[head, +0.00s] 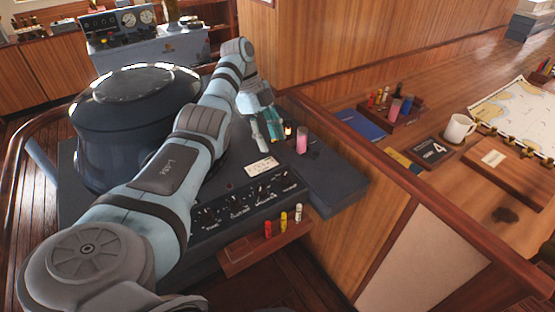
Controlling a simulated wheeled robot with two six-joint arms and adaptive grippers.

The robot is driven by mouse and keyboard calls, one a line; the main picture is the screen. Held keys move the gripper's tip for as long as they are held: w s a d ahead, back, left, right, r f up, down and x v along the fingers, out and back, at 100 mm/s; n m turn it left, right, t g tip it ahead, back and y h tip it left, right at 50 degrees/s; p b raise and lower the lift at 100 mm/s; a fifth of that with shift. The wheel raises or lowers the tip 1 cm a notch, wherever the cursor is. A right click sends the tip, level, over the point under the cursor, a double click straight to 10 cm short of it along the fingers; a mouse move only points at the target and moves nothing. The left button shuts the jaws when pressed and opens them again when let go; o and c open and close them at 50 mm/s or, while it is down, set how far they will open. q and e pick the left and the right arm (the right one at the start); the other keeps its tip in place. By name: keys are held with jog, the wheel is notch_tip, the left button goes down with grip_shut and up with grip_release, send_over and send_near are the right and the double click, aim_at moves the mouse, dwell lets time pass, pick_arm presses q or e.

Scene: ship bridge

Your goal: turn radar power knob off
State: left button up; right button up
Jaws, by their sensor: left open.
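The radar console (80,190) stands at left centre, with a dark round hooded viewer (140,110) on top. Its front strip carries a row of small black knobs (236,212) with white markings. The labels are too small to read, so I cannot tell which one is the power knob. My left arm crosses the console and hides part of its top and the left end of the strip. My left gripper (266,128) is open over the console's far right part, beyond the knob row and apart from it. My right gripper is not in view.
A pink cylinder (302,141) stands on the console near my gripper. A small wooden shelf (240,257) with red, yellow and white pieces sits below the knobs. A wooden partition runs along the right; beyond it are a mug (458,129) and a chart (510,105).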

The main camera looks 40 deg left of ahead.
pick_arm(q)
jog(key=b, duration=0.3)
send_over(285, 175)
jog(key=a, duration=0.3)
jog(key=f, duration=0.6)
jog(key=shift+s+d, duration=0.1)
jog(key=shift+s, duration=0.15)
jog(key=p+x, duration=0.1)
jog(key=x, duration=0.3)
jog(key=shift+w+d+f, duration=0.1)
jog(key=shift+d+f, duration=0.1)
jog(key=shift+f, duration=0.1)
jog(key=shift+d+f, duration=0.25)
jog(key=shift+f, duration=0.2)
grip_shut()
